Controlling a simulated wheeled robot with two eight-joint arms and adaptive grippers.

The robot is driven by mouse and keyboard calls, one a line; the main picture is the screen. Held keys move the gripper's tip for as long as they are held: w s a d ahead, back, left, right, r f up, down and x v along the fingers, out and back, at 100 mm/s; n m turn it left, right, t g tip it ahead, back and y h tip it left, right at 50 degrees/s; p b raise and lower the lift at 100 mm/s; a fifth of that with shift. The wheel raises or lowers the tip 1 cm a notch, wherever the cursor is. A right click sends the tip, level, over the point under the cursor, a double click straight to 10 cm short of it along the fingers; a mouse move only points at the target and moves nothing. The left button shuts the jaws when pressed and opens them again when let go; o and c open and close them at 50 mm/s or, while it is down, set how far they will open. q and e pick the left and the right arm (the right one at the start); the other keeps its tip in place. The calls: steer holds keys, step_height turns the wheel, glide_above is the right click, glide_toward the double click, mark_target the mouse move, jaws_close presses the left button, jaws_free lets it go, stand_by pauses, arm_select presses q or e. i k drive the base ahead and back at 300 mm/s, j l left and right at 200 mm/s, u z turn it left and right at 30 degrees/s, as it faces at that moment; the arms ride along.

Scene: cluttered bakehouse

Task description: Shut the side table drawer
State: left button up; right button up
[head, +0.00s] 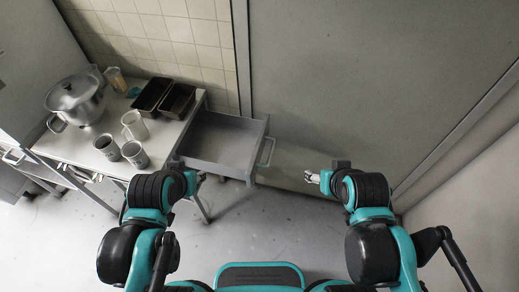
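The side table (75,150) stands at the left against the tiled wall. Its grey drawer (222,142) is pulled far out on the table's right side and looks empty. A bar handle (267,152) is on the drawer's right-hand front. My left gripper (201,177) is by the drawer's near side, mostly hidden by its own wrist; I cannot tell if it touches. My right gripper (310,177) is to the right of the handle, apart from it, with nothing seen in it. Its fingers are too small to tell open from shut.
On the table are a lidded steel pot (76,101), several mugs and jugs including a pale jug (134,126), and two dark loaf tins (152,95) (177,101) near the drawer. A grey wall panel (350,80) stands behind. The floor (265,220) in front is clear.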

mark_target(229, 145)
steer(key=i+l+u, duration=0.5)
steer(key=i+l, duration=0.15)
steer(key=k+l+u, duration=0.2)
steer(key=k, duration=0.2)
